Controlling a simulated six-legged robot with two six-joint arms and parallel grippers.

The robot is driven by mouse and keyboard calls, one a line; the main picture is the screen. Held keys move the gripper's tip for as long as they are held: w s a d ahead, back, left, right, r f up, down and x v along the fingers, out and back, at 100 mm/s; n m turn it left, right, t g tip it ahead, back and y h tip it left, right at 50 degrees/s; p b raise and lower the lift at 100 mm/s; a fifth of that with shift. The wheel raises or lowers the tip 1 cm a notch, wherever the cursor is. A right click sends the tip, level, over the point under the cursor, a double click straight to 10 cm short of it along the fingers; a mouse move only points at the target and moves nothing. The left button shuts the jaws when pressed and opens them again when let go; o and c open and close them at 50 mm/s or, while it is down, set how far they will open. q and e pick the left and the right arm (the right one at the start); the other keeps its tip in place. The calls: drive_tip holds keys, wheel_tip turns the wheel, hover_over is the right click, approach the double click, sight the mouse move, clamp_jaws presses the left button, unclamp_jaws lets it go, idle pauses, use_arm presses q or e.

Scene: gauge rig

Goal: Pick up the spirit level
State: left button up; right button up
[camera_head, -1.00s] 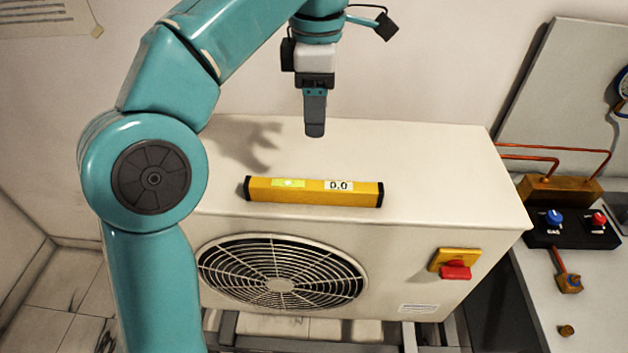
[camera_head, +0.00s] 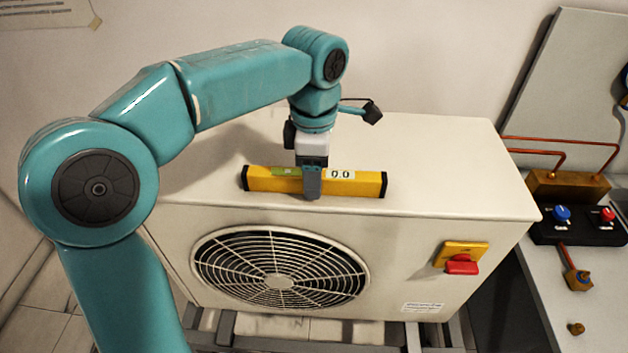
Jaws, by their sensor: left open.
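The yellow spirit level (camera_head: 355,184) lies flat on top of the white outdoor fan unit (camera_head: 425,165), near its front edge. It has black end caps, a green vial window and a display that reads 0.0. My left gripper (camera_head: 313,188) points down at the middle of the level. Its near finger covers part of the level's front face, and the far finger is hidden behind it. The jaws are open, and I cannot tell whether they touch the level. My right gripper is not in view.
A red rotary switch (camera_head: 461,264) on a yellow plate sits on the unit's front, right of the fan grille (camera_head: 280,270). At the right, a bench holds a brass manifold (camera_head: 567,187) with copper pipes and blue and red knobs. The unit's top right is clear.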

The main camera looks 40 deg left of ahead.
use_arm(q)
drive_tip(key=shift+s+d+f, duration=0.1)
drive_tip(key=shift+s+d, duration=0.1)
drive_tip(key=shift+w+a+f, duration=0.1)
drive_tip(key=shift+w+a, duration=0.05)
drive_tip(key=c, duration=0.9)
clamp_jaws()
